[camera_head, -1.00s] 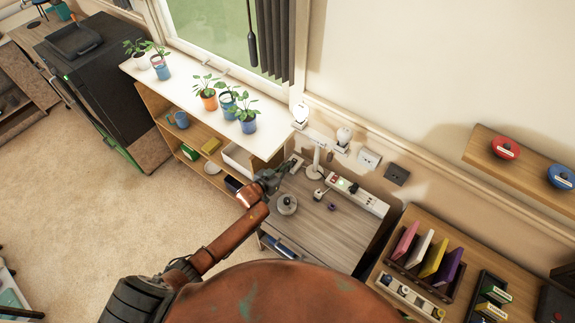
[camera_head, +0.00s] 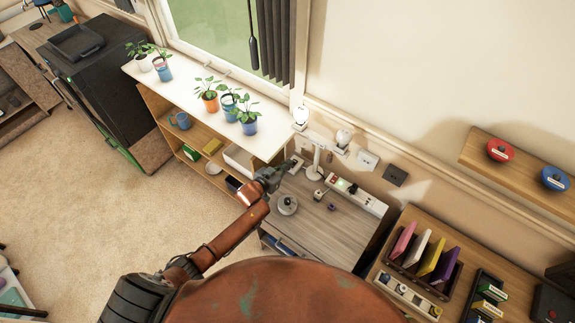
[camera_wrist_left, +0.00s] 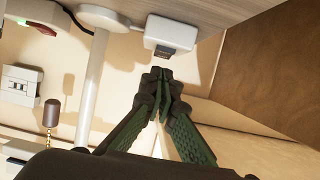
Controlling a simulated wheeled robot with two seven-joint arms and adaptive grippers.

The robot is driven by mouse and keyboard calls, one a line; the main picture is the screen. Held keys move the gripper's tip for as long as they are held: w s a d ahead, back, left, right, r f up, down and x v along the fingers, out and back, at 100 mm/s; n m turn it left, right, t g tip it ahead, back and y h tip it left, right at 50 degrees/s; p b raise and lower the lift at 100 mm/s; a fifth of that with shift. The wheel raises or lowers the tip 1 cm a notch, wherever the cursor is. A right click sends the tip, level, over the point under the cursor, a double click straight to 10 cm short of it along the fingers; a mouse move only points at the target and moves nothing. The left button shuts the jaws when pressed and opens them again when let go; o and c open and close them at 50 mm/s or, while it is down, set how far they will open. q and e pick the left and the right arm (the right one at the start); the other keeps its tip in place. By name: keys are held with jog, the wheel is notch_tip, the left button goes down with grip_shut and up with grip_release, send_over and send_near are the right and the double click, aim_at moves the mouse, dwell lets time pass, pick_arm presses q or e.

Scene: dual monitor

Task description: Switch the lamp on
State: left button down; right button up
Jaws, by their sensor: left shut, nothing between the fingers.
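A white lamp (camera_head: 316,160) stands on the wooden desk near the wall, with a bulb on each side of its top. The left bulb (camera_head: 301,114) looks bright white; the right bulb (camera_head: 343,138) looks greyer. In the left wrist view the lamp's post (camera_wrist_left: 92,90) hangs upside down in the picture, left of my fingers. A small white box with a dark rocker (camera_wrist_left: 170,36) lies on the desk close beyond my fingertips; I cannot tell whether they touch. My left gripper (camera_head: 282,170) is shut and empty; its fingers also show in the left wrist view (camera_wrist_left: 162,78).
A power strip (camera_head: 357,194) with a green light lies on the desk (camera_head: 325,235), near a round grey object (camera_head: 287,205). A white-topped shelf (camera_head: 190,92) with plants adjoins on the left. A brown pendant (camera_wrist_left: 51,112) shows in the left wrist view.

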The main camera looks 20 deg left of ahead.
pick_arm(q)
jog(key=p+v, duration=0.4)
jog(key=v, duration=0.7)
jog(key=shift+r, duration=0.45)
